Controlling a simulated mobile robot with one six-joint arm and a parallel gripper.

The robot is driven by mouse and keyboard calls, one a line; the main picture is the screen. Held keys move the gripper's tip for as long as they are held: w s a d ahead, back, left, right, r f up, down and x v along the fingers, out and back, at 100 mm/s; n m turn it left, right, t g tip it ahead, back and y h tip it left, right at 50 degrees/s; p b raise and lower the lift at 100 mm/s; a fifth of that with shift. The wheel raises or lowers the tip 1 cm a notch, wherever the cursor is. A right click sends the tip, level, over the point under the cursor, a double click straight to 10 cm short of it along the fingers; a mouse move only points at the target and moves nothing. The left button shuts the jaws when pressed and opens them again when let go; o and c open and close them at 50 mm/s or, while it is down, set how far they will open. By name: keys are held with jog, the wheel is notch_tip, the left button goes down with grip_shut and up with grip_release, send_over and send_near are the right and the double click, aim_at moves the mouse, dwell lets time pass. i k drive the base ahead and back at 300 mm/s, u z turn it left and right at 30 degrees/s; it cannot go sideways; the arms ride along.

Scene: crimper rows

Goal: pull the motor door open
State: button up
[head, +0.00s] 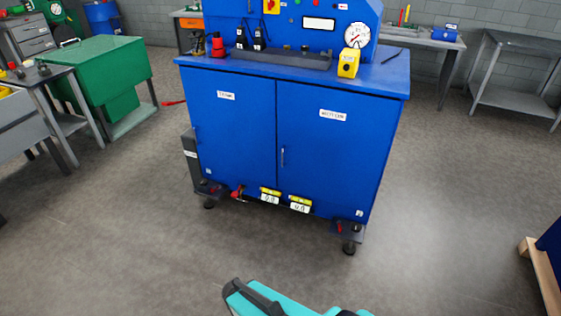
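A blue wheeled cabinet machine (390,85) stands in the middle of the head view. Its front has a left door (235,130) and a right door (335,150), both shut flush. Each carries a small white label whose text is too small to read surely, so I cannot tell which is the motor door. A slim vertical handle (283,157) sits on the right door near the middle seam. Teal and dark parts of my own arm show at the bottom edge, well short of the cabinet. My gripper is not in view.
Casters on brackets (349,240) stick out at the cabinet's base, near a red valve (238,193). The grey floor (430,230) is clear in front and to the right. A green cabinet (105,75) stands left, a wooden pallet (540,270) at the right edge.

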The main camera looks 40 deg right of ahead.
aim_at(332, 144)
jog(key=z, duration=0.1)
jog(key=i, duration=0.95)
jog(key=u, duration=0.05)
